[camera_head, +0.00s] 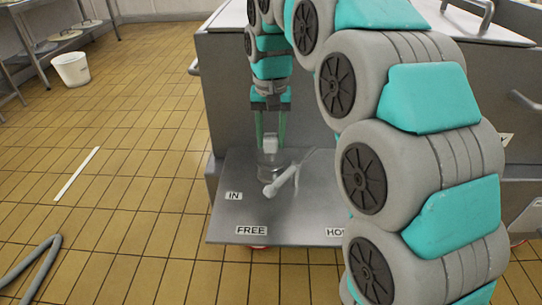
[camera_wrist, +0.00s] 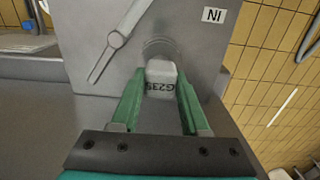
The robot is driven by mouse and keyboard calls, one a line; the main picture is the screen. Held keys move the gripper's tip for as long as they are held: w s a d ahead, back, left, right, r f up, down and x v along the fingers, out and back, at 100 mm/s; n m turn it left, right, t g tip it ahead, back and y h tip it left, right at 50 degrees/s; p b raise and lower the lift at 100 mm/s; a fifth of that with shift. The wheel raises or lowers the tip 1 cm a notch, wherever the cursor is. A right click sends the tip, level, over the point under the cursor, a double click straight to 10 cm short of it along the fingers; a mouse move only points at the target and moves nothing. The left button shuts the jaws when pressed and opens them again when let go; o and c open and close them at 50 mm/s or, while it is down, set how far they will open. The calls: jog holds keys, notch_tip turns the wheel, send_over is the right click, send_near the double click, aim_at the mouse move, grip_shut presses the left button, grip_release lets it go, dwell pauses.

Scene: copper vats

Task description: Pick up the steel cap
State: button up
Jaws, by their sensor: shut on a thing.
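The steel cap (camera_head: 270,158) shows in the head view as a grey round piece with a pale block on top, at the grey panel marked IN and FREE. I cannot tell whether the cap is clear of the panel.
A grey lever (camera_head: 283,180) lies close beside the cap on the panel (camera_head: 300,215). A grey vat body stands behind. A white bucket (camera_head: 71,69) stands on the tiled floor at far left, and a grey hose (camera_head: 38,268) lies at lower left. The floor between is mostly clear.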

grip_shut()
dwell(0.4)
jog(key=shift+r, duration=5.05)
